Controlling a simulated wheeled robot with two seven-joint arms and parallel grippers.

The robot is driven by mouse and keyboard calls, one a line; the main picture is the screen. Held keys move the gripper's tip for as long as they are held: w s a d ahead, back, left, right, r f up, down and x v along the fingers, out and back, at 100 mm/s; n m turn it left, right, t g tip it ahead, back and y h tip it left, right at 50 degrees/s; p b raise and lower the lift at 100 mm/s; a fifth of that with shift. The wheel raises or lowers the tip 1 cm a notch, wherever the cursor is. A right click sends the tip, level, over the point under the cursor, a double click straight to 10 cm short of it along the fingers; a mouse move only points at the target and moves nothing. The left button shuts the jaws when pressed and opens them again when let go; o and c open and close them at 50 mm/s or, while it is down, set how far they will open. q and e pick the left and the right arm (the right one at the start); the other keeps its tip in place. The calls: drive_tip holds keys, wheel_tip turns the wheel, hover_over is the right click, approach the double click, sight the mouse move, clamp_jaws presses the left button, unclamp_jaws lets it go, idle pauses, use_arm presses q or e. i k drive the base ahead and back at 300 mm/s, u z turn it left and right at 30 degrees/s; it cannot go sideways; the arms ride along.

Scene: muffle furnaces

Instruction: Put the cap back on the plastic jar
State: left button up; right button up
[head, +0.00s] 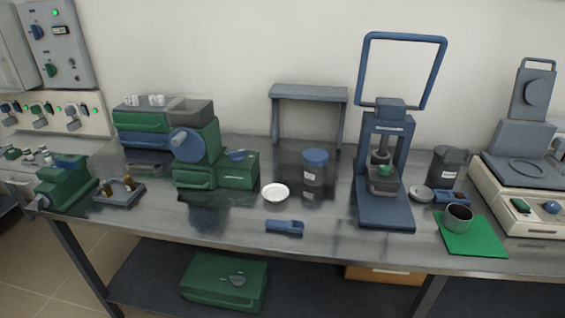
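I cannot tell for certain which jar the task names. Neither of my grippers shows in the head view.
A blue press (385,180) stands between the jars. A grey cup (457,217) sits on a green mat (480,238). The front middle of the table is mostly clear.

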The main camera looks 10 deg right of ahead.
sight(312, 175)
drive_tip(key=z, duration=0.25)
drive_tip(key=i, duration=0.75)
drive_tip(key=z, duration=0.5)
